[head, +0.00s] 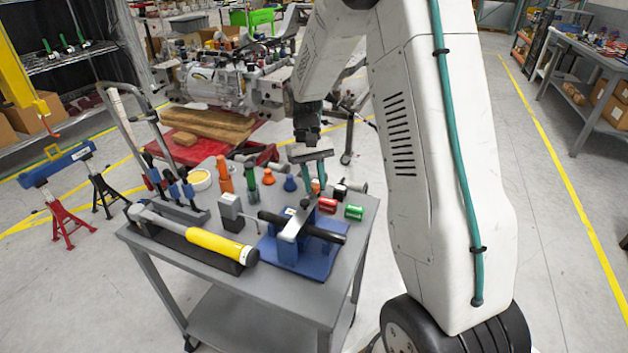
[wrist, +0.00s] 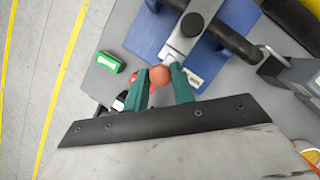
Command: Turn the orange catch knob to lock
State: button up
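The orange knob (wrist: 160,76) shows in the wrist view as a small round ball, beside the end of a light metal arm (wrist: 183,42) on the blue fixture (wrist: 213,45). My gripper (wrist: 160,78) has its two teal fingers on either side of the knob, with little or no gap visible. I cannot tell whether they touch it. In the head view my gripper (head: 315,185) points down over the far side of the blue fixture (head: 290,255). The fingers stand apart there and partly hide what is between them.
A yellow-handled hammer (head: 215,243) lies at the front of the grey cart (head: 270,298). A grey block (head: 230,212) and several coloured parts crowd the cart top.

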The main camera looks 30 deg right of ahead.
jog(key=o, duration=0.4)
jog(key=v, duration=0.8)
jog(key=s+a+r+t, duration=0.2)
jog(key=s+a+r, duration=0.1)
jog(key=s, duration=0.7)
jog(key=s+a+r+n+t, duration=0.1)
jog(key=s+a+r, duration=0.3)
jog(key=s, duration=0.6)
jog(key=s+a+r+n+t+h, duration=0.1)
jog(key=s+a, duration=0.4)
jog(key=s, duration=0.5)
jog(key=shift+s+r+t, duration=0.1)
jog(key=shift+r+t, duration=0.35)
jog(key=shift+r, duration=0.25)
jog(key=shift+s+r+t, duration=0.15)
jog(key=shift+r+t, duration=0.3)
jog(key=shift+r, duration=0.25)
